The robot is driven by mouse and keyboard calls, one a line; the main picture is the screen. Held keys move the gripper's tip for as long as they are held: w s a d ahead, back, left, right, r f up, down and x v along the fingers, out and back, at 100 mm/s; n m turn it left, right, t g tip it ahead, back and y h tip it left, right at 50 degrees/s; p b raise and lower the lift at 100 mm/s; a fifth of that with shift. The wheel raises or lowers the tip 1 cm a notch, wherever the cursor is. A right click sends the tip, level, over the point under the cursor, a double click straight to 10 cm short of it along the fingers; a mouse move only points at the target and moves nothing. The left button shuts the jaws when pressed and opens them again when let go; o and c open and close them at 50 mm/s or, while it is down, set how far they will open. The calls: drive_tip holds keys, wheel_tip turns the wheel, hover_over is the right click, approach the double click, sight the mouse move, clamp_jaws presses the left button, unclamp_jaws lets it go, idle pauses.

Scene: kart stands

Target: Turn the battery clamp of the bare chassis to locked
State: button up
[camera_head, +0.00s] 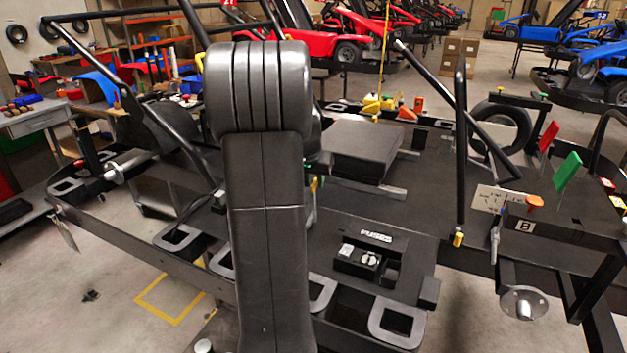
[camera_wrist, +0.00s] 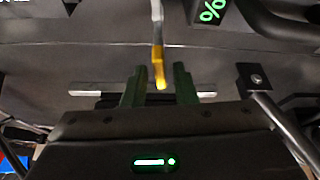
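The bare chassis (camera_head: 270,235) is a dark, flat kart frame across the middle of the head view. A thick black block (camera_head: 365,150) lies on it, right of my arm; I cannot tell for sure that it is the battery. In the wrist view a thin grey lever with a yellow tip (camera_wrist: 159,72) comes down from the top, and it looks like the clamp handle. My gripper (camera_wrist: 160,88) is open, with one dark green finger on each side of the yellow tip and gaps between. The head view hides my gripper behind my arm. The clamp's locked mark is not readable.
A fuse panel (camera_head: 375,238) and grey square loops (camera_head: 398,322) are on the near side. A black bar with a yellow end (camera_head: 459,160) stands to the right. Red (camera_head: 548,137) and green (camera_head: 567,172) paddles stand farther right. A pale bar (camera_wrist: 95,88) crosses behind the fingers.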

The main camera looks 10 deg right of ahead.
clamp_jaws()
drive_tip(key=shift+m+h+b, duration=0.4)
drive_tip(key=shift+m+b, duration=0.05)
drive_tip(key=shift+m, duration=0.55)
drive_tip(key=shift+o, duration=1.3)
unclamp_jaws()
drive_tip(key=shift+r, duration=0.15)
